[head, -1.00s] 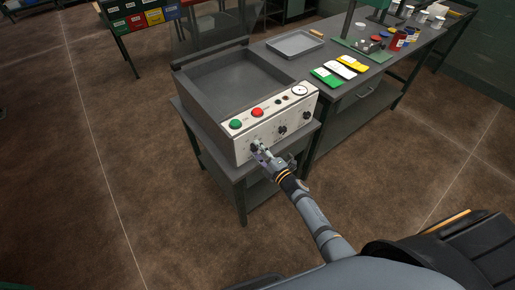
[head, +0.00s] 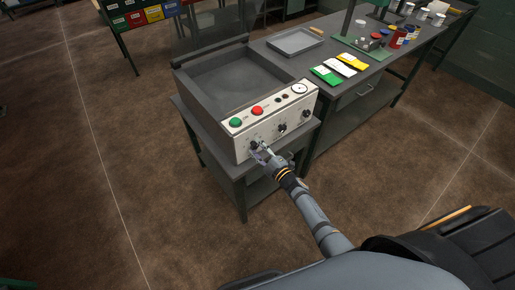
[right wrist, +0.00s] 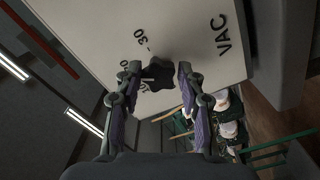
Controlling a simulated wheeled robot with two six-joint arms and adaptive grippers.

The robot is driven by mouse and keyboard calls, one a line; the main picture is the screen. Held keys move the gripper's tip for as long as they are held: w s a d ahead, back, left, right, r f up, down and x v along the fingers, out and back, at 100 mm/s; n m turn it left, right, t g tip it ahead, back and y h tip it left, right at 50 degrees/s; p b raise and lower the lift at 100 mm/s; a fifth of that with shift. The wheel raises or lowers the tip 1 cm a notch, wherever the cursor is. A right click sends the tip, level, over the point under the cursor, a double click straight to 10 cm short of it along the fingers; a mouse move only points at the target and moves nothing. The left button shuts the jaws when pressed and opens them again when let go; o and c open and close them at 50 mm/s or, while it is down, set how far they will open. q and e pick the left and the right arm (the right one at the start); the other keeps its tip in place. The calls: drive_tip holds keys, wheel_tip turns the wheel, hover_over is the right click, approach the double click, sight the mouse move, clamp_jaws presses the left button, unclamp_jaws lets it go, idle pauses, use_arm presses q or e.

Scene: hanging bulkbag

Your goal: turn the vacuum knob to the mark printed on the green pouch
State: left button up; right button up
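The vacuum knob (right wrist: 158,74) is a dark lobed knob on the pale panel, beside the printed letters VAC and a scale with the number 30. In the head view it is the leftmost lower knob (head: 254,145), partly covered by my gripper. My right gripper (right wrist: 157,72) has a fingertip on each side of the knob, with narrow gaps showing; it also shows in the head view (head: 259,150). The green pouch (head: 326,75) lies flat on the bench, its printed mark too small to read. My left gripper is not in view.
The panel belongs to a grey open-topped machine (head: 184,85) on a stand. It also carries a green button (head: 236,122), a red button (head: 257,111), a gauge (head: 299,89) and two other knobs. White and yellow pouches and a grey tray (head: 295,42) lie on the bench behind.

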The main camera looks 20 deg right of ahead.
drive_tip(key=shift+o, duration=1.1)
drive_tip(key=shift+s, duration=0.1)
drive_tip(key=v, duration=1.1)
drive_tip(key=shift+s+d, duration=0.15)
drive_tip(key=shift+s, duration=0.25)
